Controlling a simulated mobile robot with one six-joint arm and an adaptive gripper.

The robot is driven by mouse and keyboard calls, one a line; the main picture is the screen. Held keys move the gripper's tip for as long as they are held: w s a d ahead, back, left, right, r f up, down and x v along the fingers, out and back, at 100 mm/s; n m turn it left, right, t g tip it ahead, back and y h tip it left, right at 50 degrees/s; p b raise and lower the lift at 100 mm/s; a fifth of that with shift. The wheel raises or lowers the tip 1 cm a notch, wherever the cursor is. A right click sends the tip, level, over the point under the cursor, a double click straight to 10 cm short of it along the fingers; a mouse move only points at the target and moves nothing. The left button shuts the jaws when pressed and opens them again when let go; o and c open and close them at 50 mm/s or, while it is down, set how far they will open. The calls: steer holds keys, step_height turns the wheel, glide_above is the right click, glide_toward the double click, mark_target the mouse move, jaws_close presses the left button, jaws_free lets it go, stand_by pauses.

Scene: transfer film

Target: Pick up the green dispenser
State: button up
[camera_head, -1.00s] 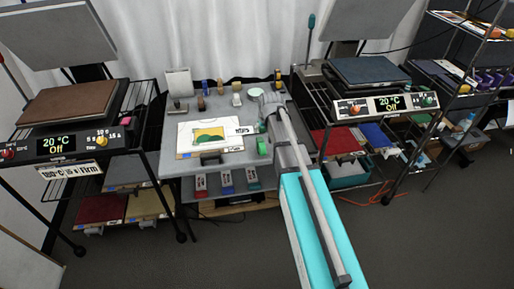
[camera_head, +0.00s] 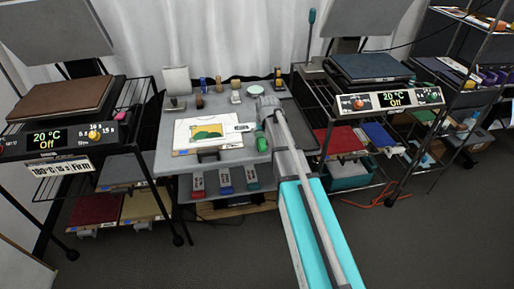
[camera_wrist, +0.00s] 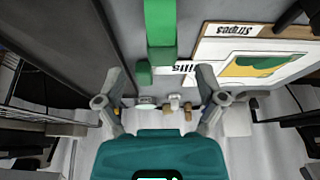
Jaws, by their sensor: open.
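The green dispenser (camera_head: 262,143) lies near the right front edge of the grey work table, just left of my arm in the head view. In the wrist view the green dispenser (camera_wrist: 160,35) is a bright green bar with a stepped end, at the top centre. My gripper (camera_wrist: 160,87) is open, its two grey fingers spread to either side below the dispenser's near end. Nothing is held between them. In the head view my arm reaches over the table's right side and hides part of it; the finger gap cannot be made out there.
A framed print (camera_head: 208,133) lies left of the dispenser on the table (camera_head: 170,157). Small tape rolls and stands line the back. Heat presses stand on racks left (camera_head: 60,105) and right (camera_head: 368,70).

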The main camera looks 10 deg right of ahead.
mark_target(261, 137)
steer(key=shift+w+f+b, duration=0.2)
steer(key=shift+f+b, duration=0.1)
steer(key=shift+f, duration=0.2)
steer(key=shift+b+x, duration=2.4)
steer(key=shift+x, duration=0.2)
steer(key=shift+a, duration=0.1)
jaws_close()
